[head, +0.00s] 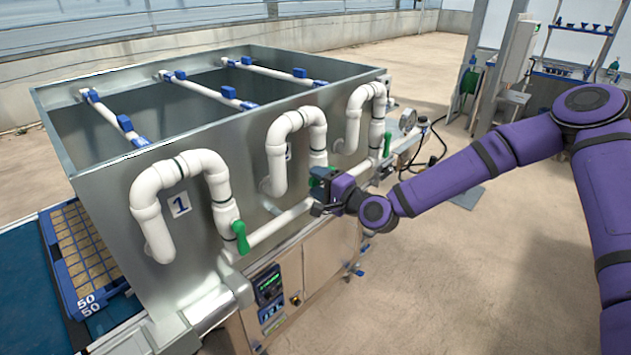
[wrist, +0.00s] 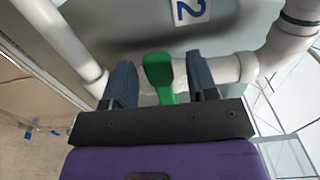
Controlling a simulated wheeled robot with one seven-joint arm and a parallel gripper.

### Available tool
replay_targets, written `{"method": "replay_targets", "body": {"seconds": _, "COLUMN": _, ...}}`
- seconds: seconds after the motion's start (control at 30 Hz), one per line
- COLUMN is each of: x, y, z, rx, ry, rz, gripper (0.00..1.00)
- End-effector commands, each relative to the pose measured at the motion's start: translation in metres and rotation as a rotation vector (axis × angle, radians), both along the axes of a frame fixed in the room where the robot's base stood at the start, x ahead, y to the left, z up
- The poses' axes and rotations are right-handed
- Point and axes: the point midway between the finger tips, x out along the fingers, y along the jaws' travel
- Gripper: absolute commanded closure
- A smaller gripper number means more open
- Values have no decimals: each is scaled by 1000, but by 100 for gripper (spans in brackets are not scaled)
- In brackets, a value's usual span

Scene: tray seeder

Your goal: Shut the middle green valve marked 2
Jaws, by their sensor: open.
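The valve marked 2 has a green handle (wrist: 160,72), which sits between the two blue-grey fingers of my gripper (wrist: 161,80) in the wrist view. My gripper is open, with a finger on each side of the handle and small gaps showing. The handle is on a white pipe (wrist: 232,68) under the label 2 (wrist: 189,11). In the head view my gripper (head: 322,194) is at the middle pipe (head: 296,122) and hides most of this handle. I cannot tell how far the handle is turned.
The valve with label 1 (head: 180,204) has a green handle (head: 240,237) to the left. Another green handle (head: 387,145) is to the right, near a round gauge (head: 408,119). A long white pipe (head: 275,228) runs below. A control panel (head: 269,286) is below left.

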Motion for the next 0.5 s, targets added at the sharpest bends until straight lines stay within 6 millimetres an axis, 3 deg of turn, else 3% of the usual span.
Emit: {"method": "replay_targets", "body": {"seconds": 0.5, "x": -52, "y": -69, "z": 0, "rx": 0, "ry": 2, "rz": -2, "gripper": 47}}
